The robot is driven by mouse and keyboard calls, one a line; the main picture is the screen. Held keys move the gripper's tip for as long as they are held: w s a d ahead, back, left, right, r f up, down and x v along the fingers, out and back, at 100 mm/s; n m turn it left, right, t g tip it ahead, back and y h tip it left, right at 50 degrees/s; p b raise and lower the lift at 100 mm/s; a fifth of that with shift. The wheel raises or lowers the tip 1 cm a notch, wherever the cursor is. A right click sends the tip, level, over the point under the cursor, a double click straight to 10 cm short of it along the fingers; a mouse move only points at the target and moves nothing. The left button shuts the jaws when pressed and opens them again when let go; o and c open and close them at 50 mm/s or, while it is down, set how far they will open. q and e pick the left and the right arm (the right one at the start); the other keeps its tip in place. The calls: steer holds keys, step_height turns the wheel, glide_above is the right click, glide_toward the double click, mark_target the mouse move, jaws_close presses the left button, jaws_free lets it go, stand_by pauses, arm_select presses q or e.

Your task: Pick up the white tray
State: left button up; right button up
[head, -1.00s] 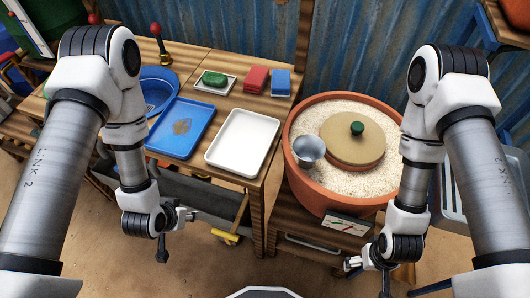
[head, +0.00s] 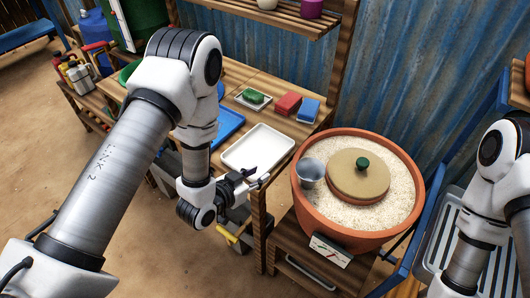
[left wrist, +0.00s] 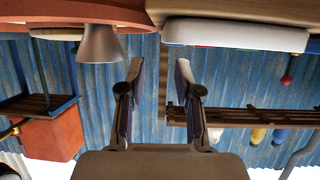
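The white tray (head: 257,148) lies flat on the wooden table, near its front right corner. It looks empty in the head view. My left gripper (head: 262,177) is just in front of the tray's near right edge, apart from it, with nothing between its fingers. In the left wrist view, which is upside down, the two fingers (left wrist: 155,75) are spread, and the tray's white side (left wrist: 235,34) shows beyond them, off to the right. My right arm comes in at the right, but its gripper is outside the picture.
A large terracotta tub (head: 312,217) of pale grains, with a metal cup (head: 311,173) and a round lid (head: 358,176), stands right of the table. A blue tray (head: 229,124) is partly behind my left arm. Red (head: 288,103) and blue (head: 308,110) blocks lie behind the white tray.

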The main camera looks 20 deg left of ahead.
mark_target(271, 166)
arm_select(q)
steer(key=shift+x, duration=1.15)
steer(key=shift+w+f+p, duration=0.1)
steer(key=shift+w+p, duration=0.25)
steer(key=shift+p, duration=0.15)
steer(key=p+x, duration=0.1)
steer(key=x, duration=0.3)
steer(key=shift+a+f, duration=0.1)
steer(key=shift+f, duration=0.1)
steer(key=shift+w+f, duration=0.15)
steer(key=shift+w, duration=0.1)
steer(key=shift+s, duration=0.1)
steer(key=shift+c, duration=1)
jaws_close()
